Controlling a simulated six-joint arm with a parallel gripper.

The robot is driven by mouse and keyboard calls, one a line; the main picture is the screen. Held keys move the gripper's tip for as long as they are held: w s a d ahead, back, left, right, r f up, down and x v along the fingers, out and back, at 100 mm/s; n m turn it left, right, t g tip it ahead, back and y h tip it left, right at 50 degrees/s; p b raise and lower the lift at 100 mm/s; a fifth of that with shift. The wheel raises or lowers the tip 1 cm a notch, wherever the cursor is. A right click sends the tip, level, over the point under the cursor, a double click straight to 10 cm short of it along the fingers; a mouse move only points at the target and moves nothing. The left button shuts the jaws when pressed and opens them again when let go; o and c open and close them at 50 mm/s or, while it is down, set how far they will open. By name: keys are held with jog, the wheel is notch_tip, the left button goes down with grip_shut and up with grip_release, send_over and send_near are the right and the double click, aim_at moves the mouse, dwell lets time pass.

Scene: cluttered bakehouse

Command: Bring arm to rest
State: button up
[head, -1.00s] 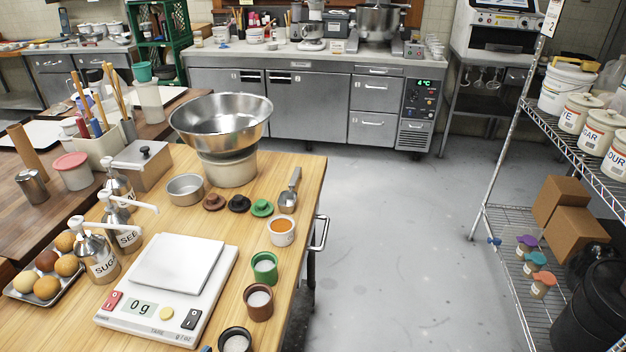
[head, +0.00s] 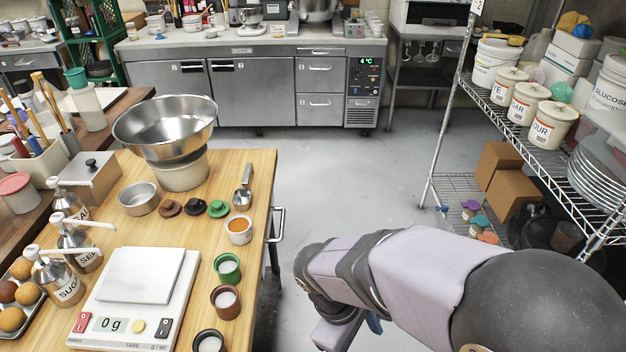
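My arm crosses the lower right of the head view, over the floor between the wooden bench (head: 262,165) and the wire shelf rack. Its links are pale lilac with dark joints. My gripper is not clearly visible; the far end of the arm is hidden behind its own links or below the frame. No object shows as held. The arm appears apart from the bench's right edge.
The bench bears a scale (head: 135,300) reading 0 g, a steel bowl (head: 165,125), small pots and pump bottles. A towel bar (head: 277,225) sticks out from its right side. A wire rack (head: 520,135) with tubs stands right. Grey floor (head: 350,185) is clear beyond my arm.

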jog(key=d+m+y, duration=0.1)
jog(key=m, duration=0.2)
jog(key=d+r+m+y+p, duration=0.1)
jog(key=d+m, duration=0.1)
jog(key=m, duration=0.2)
jog(key=d+m+y+p, duration=0.1)
jog(key=d+m+y, duration=0.1)
jog(key=m, duration=0.2)
jog(key=shift+w+d+r+t, duration=0.2)
jog(key=shift+d+t, duration=0.05)
jog(key=shift+t, duration=0.05)
